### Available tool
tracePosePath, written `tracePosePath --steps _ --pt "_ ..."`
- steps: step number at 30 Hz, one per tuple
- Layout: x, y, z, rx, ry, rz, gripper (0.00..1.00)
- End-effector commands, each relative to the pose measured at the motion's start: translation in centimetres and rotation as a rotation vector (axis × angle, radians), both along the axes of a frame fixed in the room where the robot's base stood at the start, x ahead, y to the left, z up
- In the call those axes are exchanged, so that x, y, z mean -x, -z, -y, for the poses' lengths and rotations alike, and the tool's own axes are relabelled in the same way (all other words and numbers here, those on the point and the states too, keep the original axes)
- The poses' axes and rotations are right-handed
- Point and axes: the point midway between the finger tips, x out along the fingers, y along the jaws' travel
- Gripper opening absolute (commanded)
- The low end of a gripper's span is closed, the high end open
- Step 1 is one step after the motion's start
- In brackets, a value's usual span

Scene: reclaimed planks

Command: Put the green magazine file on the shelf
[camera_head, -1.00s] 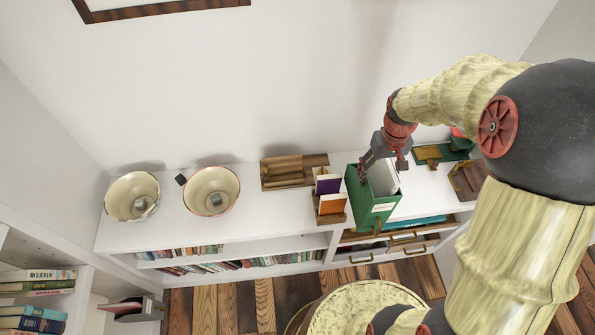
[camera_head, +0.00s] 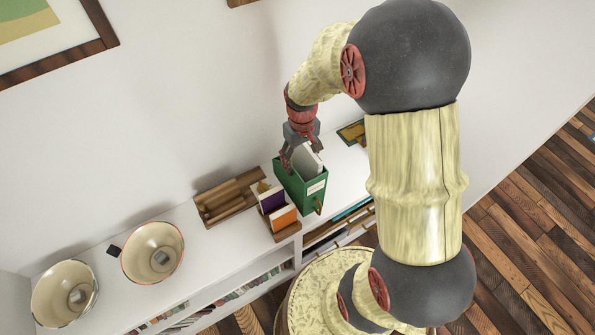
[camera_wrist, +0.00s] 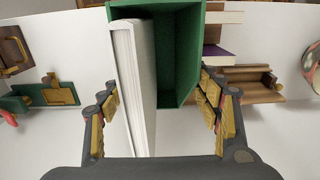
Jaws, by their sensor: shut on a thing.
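The green magazine file (camera_head: 312,199) has a white label on its front and a white book (camera_wrist: 138,75) inside. My gripper (camera_head: 294,160) is at the file's top from above, shut on it. In the wrist view my gripper's fingers (camera_wrist: 160,105) lie on either side of the file (camera_wrist: 190,55). The file is at the white cabinet top, beside a small organizer; I cannot tell whether its base touches the top. The cabinet's open shelf (camera_head: 205,308) below holds a row of books. Part of the file is hidden by the fingers.
The wooden organizer with purple and orange cards (camera_head: 284,216) is close left of the file. A wooden tray (camera_head: 226,201) and two cream bowls (camera_head: 152,253) (camera_head: 65,293) stand further left. A green stand with a brass piece (camera_wrist: 56,94) is on the other side.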

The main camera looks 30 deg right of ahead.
Motion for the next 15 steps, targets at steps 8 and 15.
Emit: tracePosePath --steps 8,15 --pt "-0.1 2.0 0.0 0.001 0.0 0.003 0.08" --pt "-0.2 5.3 0.0 0.001 0.0 0.003 0.08"
